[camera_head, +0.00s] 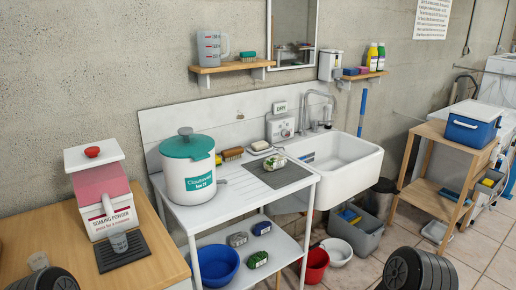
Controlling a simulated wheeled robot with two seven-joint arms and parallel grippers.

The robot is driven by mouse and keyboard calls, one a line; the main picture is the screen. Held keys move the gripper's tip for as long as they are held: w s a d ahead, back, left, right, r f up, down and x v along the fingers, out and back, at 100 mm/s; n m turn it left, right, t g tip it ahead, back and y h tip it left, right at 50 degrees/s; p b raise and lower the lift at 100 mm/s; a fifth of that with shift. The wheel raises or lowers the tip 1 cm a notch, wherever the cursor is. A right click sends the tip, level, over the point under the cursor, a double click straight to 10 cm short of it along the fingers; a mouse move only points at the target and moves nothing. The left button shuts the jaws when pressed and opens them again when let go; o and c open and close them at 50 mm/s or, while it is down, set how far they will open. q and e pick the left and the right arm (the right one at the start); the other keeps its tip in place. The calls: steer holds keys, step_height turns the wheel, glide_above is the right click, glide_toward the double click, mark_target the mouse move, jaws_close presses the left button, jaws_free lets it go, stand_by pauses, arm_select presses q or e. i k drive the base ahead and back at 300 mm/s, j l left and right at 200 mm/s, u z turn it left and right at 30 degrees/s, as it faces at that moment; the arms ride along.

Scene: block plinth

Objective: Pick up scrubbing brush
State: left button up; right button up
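A brown wooden brush with dark bristles (232,154) lies on the white worktable (235,197), just right of the white pot and close to the back panel. Another small brush-like item, green with a wooden-coloured part (248,56), sits on the left wall shelf. I cannot tell for sure which one is the scrubbing brush. Both are free of any gripper. Dark ribbed parts of my arms show at the bottom left and bottom right edges, but neither gripper's fingers are in view.
A white pot with teal lid (190,165) stands left of the worktable brush. A grey mat (272,178) with a glass bowl (274,163) lies to its right, beside the white sink (340,165). A soap-powder dispenser (101,195) stands on the wooden counter.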

mark_target(232, 154)
steer(key=i+l, duration=0.15)
steer(key=l, duration=0.25)
steer(key=i+l, duration=0.15)
steer(key=l, duration=0.25)
steer(key=i+l+z, duration=0.1)
steer(key=l, duration=0.3)
steer(key=i+l, duration=0.2)
steer(key=l, duration=0.2)
steer(key=i+l, duration=0.15)
steer(key=l, duration=0.25)
steer(key=i+l+z, duration=0.1)
steer(key=l, duration=0.3)
steer(key=i+l, duration=0.2)
steer(key=l, duration=0.2)
